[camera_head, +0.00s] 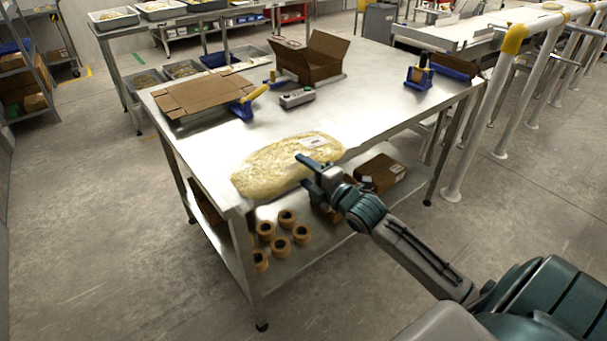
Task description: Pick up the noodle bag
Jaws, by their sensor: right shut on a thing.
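The noodle bag (270,168) is a clear, pale-yellow bag with a white label. It lies along the near edge of the steel table (376,98). My right gripper (307,172) reaches in from the lower right and is shut on the bag's near right edge. The bag seems to rest on the table top; I cannot tell whether any of it is lifted. The gripper's far finger and part of the bag's near edge are hidden by the gripper itself. My left gripper is not in view.
Tape rolls (281,246) lie on the lower shelf. White-and-yellow rails (478,130) stand at right. The table's middle is clear.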

